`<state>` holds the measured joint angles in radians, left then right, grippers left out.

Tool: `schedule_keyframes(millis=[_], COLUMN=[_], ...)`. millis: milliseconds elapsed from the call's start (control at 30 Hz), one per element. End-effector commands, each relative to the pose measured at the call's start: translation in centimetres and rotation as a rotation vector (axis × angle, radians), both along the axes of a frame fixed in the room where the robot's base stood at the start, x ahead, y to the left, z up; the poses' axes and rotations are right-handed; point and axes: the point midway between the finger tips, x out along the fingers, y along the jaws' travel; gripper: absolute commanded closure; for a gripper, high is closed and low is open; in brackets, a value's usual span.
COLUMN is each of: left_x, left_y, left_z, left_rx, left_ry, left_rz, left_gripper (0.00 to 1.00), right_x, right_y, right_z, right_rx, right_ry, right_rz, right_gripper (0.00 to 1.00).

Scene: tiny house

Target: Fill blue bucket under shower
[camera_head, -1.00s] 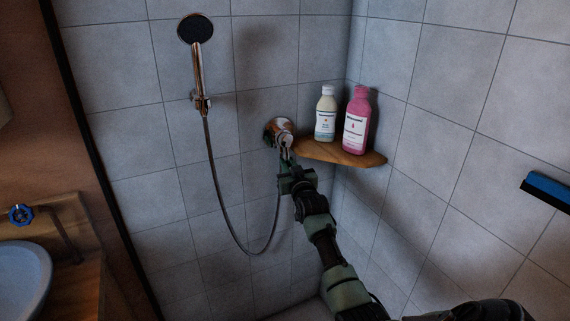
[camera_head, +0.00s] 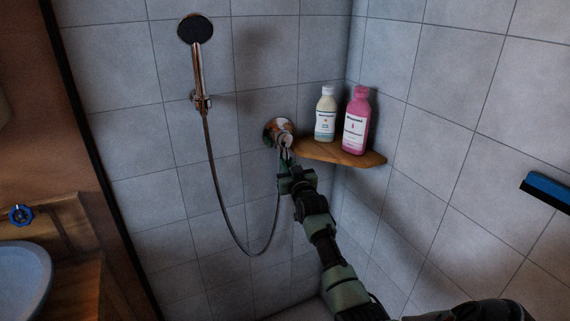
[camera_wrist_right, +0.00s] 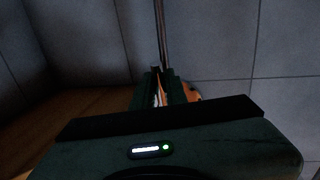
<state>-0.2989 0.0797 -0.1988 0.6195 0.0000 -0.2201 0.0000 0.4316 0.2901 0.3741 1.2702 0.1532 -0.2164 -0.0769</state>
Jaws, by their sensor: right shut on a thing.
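The shower head (camera_head: 196,29) hangs in its holder on the tiled wall, and its hose (camera_head: 222,210) loops down and back up to the copper-coloured shower valve (camera_head: 277,129). No water shows. My right gripper (camera_head: 287,160) is at the valve's lower side. In the right wrist view its fingers (camera_wrist_right: 164,85) are shut on a part of the copper valve (camera_wrist_right: 192,93), which shows partly between and beside them. The blue bucket is not in view. My left gripper is not in view.
A wooden corner shelf (camera_head: 318,152) right of the valve holds a cream bottle (camera_head: 325,116) and a pink bottle (camera_head: 356,122), close to my right gripper. A sink (camera_head: 22,280) with a blue-handled tap (camera_head: 20,214) is at the left. A blue-edged thing (camera_head: 548,188) is at the right wall.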

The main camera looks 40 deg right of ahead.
Motion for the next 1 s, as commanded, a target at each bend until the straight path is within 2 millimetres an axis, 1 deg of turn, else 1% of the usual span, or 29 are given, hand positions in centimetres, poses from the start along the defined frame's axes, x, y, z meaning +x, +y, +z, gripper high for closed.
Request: schedule_keyframes(millis=[33, 200, 300, 433, 700, 733, 767, 800, 1000], left_x=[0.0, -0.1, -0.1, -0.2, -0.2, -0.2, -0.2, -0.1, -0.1], left_y=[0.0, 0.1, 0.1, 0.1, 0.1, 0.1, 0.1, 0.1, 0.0], left_z=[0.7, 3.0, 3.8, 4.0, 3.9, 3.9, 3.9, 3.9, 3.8], left_rx=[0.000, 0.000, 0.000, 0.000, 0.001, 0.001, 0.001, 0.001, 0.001], left_ry=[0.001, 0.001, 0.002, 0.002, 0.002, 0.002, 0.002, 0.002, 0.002], left_rz=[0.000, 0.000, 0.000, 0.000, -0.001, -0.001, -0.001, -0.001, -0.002], left_gripper=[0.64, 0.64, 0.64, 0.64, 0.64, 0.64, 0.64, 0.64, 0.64], right_x=[0.1, 0.4, 0.5, 0.6, 0.6, 0.6, 0.6, 0.6, 0.6], right_y=[0.1, 1.3, 1.8, 2.1, 2.1, 2.1, 2.1, 2.1, 2.2], right_z=[0.9, 1.4, 1.4, 1.2, 1.2, 1.2, 1.2, 1.2, 0.8], right_rx=[0.022, 0.174, 0.246, 0.289, 0.288, 0.288, 0.288, 0.288, 0.291], right_ry=[-0.015, -0.052, -0.071, -0.083, -0.086, -0.087, -0.086, -0.085, -0.078], right_rz=[-0.001, 0.000, 0.000, 0.000, 0.000, 0.000, 0.000, 0.000, -0.001], right_gripper=[1.00, 1.00, 1.00, 1.00, 1.00, 0.78, 0.70, 0.65, 0.65])
